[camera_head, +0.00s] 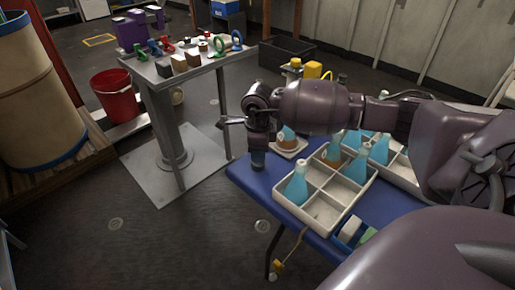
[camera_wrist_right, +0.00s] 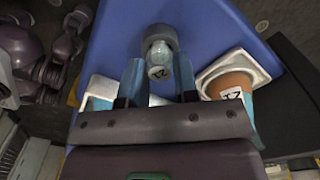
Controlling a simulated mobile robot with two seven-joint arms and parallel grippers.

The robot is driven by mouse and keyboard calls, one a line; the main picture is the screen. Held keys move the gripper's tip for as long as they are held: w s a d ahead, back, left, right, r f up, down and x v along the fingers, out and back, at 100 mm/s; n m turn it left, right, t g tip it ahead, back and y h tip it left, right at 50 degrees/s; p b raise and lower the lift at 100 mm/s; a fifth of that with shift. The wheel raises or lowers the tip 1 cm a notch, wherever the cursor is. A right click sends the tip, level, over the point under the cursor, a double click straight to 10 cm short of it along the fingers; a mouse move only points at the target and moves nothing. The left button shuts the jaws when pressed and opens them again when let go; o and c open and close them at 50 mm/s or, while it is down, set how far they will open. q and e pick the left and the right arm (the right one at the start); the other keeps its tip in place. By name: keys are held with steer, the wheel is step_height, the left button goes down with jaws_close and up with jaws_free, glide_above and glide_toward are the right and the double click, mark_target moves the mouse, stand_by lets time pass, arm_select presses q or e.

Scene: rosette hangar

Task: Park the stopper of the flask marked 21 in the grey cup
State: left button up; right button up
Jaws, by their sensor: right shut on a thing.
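My right gripper (camera_head: 250,122) hangs over the near-left corner of the blue table; it also shows in the right wrist view (camera_wrist_right: 159,85). It is shut on a small pale stopper (camera_wrist_right: 158,73) with a dark 21 on its label. The grey cup (camera_wrist_right: 160,36) is right at the stopper in that view; I cannot tell whether the stopper is inside or just above it. The cup shows below the gripper in the head view (camera_head: 258,159). The orange-marked flask with a 21 label (camera_wrist_right: 236,88) stands on a small white tray (camera_head: 290,151). My left gripper is not in view.
A white divided crate (camera_head: 318,213) with several blue flasks (camera_head: 297,187) stands on the blue table (camera_head: 247,178), right of the cup. A grey side table (camera_head: 188,68) with small objects is at the back left. A red bucket (camera_head: 115,95) stands on the floor.

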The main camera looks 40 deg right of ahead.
steer(key=shift+f, duration=0.1)
stand_by(0.4)
steer(key=shift+f, duration=0.35)
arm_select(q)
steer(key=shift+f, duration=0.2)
arm_select(e)
steer(key=o, duration=1.5)
steer(key=shift+c, duration=0.2)
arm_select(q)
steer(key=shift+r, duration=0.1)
arm_select(e)
steer(key=shift+r, duration=0.15)
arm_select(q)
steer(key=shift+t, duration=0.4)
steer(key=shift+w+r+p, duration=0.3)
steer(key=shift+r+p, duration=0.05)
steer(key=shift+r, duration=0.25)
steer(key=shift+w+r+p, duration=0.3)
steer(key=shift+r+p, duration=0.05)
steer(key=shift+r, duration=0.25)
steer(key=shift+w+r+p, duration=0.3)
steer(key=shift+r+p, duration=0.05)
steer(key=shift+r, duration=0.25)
arm_select(e)
steer(key=shift+r, duration=2.95)
steer(key=shift+f, duration=0.1)
